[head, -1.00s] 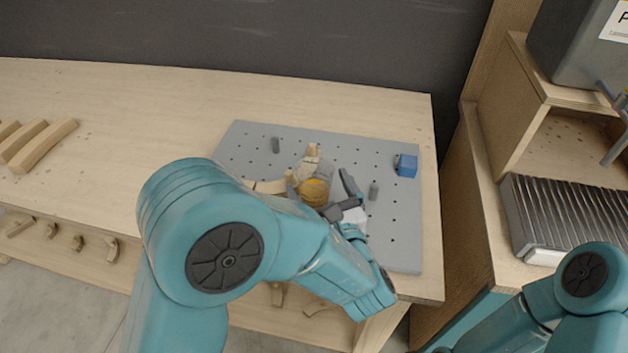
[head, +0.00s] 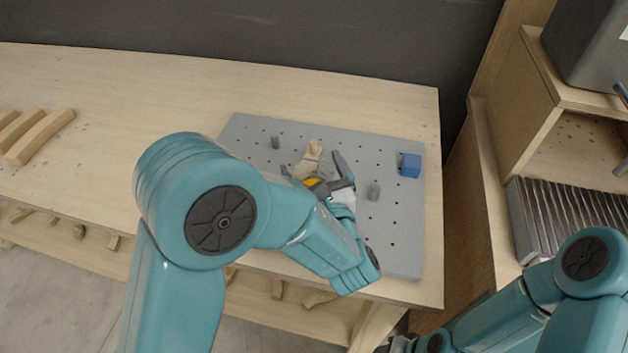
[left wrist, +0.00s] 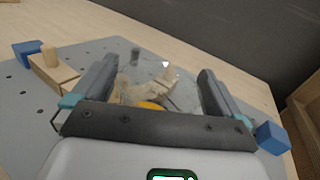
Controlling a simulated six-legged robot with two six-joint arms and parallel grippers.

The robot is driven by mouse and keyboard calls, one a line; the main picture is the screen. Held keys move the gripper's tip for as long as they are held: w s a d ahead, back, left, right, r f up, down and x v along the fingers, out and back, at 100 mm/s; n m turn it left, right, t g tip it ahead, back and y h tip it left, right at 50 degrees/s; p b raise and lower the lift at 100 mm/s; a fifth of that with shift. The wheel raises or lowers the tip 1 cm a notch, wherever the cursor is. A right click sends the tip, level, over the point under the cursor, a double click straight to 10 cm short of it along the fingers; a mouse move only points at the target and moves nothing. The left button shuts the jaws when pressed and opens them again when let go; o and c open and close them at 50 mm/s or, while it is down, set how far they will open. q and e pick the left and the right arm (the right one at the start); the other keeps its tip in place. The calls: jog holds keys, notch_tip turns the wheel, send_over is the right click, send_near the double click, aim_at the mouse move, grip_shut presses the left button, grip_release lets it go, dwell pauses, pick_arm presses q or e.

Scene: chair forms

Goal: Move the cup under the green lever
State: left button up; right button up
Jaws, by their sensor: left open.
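My left gripper (head: 313,164) is open over the grey pegboard. In the left wrist view its two fingers (left wrist: 158,70) stand apart on either side of a pale wooden piece (left wrist: 164,82) and a blurred, clear-looking shape. I cannot tell whether that shape is a cup. A yellow-orange round thing (head: 312,182) sits close in front of the gripper's palm, mostly hidden by it; it also shows in the left wrist view (left wrist: 150,105). No clear grip on anything shows. I see no green lever. My right arm shows at the lower right, but its fingers do not show clearly.
The grey pegboard (head: 400,225) lies on a wooden table (head: 130,90). Grey pegs (head: 275,142) and a blue block (head: 410,165) stand on it. Curved wooden pieces (head: 40,136) lie at the far left. A wooden cabinet and a ribbed metal rack (head: 565,215) are at right.

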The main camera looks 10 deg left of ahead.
pick_arm(q)
jog(key=shift+s+d, duration=0.1)
jog(key=shift+s, duration=0.1)
jog(key=c, duration=0.6)
jog(key=shift+c, duration=1.1)
jog(key=shift+r, duration=0.15)
